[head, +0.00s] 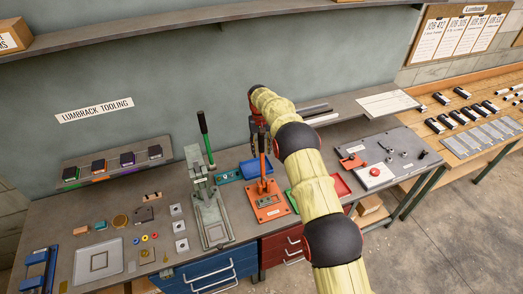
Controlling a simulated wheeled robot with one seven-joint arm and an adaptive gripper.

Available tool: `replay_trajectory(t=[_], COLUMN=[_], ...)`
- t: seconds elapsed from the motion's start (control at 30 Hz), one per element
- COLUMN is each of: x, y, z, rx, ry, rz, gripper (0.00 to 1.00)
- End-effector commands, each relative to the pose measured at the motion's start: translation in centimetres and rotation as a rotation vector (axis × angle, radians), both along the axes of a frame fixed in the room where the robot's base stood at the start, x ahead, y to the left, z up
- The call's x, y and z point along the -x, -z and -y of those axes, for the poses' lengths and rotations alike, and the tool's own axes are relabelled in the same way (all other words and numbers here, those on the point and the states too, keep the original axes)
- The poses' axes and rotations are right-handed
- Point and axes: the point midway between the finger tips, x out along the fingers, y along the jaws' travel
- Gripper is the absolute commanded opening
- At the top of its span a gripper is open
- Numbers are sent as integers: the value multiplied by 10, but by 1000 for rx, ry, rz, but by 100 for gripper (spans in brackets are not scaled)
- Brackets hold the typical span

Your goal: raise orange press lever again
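The orange press (268,209) stands on the grey bench near the middle of the head view. Its orange lever (262,166) stands close to upright above the base. My gripper (259,148) is dark and points down from the end of my yellow arm, at the upper part of the lever. It overlaps the lever top in this view. I cannot tell whether it touches the lever, or whether its fingers are open or shut. The lever's upper end is partly hidden by the gripper.
A green-handled press (212,217) stands just left of the orange one. A teal tray (229,176) lies behind, and a red tray (341,184) lies right, partly behind my arm. Small parts cover the bench's left. A shelf (200,19) runs above along the wall.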

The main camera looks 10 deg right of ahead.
Motion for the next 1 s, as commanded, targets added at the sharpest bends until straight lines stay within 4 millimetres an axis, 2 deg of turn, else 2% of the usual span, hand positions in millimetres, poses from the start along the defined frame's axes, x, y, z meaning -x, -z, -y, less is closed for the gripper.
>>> replay_trajectory(t=[0.17, 0.43, 0.6, 0.8, 1.0], x=[-4, -10, -13, -14, -14], y=[-23, -77, -102, -115, -117], z=[-1, -2, -3, -3, -3], rx=[0, 0, 0, 0, 0], ry=[0, 0, 0, 0, 0], rz=[5, 4, 2, 0, 0], gripper=[39, 39, 39, 39, 39])
